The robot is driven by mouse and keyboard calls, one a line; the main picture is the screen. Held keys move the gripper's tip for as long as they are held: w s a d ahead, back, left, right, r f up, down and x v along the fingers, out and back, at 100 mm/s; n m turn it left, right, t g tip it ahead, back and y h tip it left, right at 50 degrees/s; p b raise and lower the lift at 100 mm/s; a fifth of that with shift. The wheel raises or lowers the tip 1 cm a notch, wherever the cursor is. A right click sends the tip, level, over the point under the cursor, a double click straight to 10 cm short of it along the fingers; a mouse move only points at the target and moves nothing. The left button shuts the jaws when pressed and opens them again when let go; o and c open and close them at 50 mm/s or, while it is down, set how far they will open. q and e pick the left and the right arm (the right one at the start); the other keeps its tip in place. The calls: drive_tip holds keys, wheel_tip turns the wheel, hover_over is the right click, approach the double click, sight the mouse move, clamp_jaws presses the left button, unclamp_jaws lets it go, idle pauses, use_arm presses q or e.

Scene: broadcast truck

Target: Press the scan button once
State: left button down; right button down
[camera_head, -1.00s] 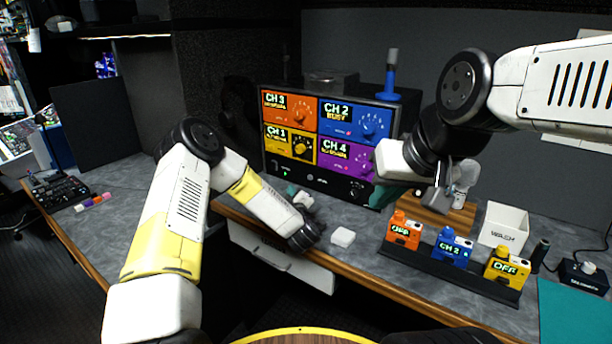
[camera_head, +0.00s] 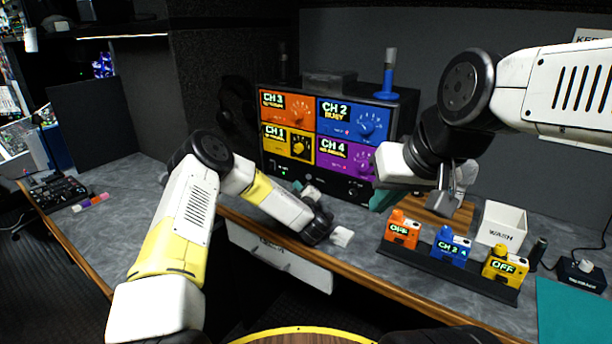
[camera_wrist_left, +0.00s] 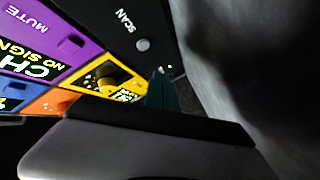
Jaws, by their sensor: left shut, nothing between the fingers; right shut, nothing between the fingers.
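The four-channel panel unit (camera_head: 262,140) stands at the back of the desk, with a dark strip along its bottom. In the left wrist view the scan button (camera_wrist_left: 143,44) is a small round grey button beside the word SCAN. My left gripper (camera_head: 297,186) is low in front of the strip's left part. Its teal fingertips (camera_wrist_left: 161,75) are shut and empty, beside the button in the wrist picture; I cannot tell if they touch the panel.
A white block (camera_head: 342,236) lies beside my left wrist. Orange (camera_head: 402,232), blue (camera_head: 452,247) and yellow (camera_head: 505,267) boxes stand in a dark tray at right. A white bin (camera_head: 502,224) stands behind them.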

use_arm(q)
drive_tip(key=shift+w+d, duration=0.5)
drive_tip(key=shift+w, duration=0.25)
drive_tip(key=shift+w+d, duration=0.5)
drive_tip(key=shift+w, duration=0.2)
drive_tip(key=shift+w+d, duration=0.1)
idle(0.9)
drive_tip(key=shift+w+d, duration=0.15)
drive_tip(key=shift+w, duration=0.1)
drive_tip(key=shift+w+d, duration=0.25)
drive_tip(key=shift+w, duration=0.05)
idle(0.7)
drive_tip(key=shift+s+a, duration=0.5)
drive_tip(key=shift+s, duration=0.15)
drive_tip(key=shift+s+a, duration=0.75)
drive_tip(key=shift+s, duration=0.3)
drive_tip(key=shift+s+a, duration=0.75)
drive_tip(key=shift+s, duration=0.25)
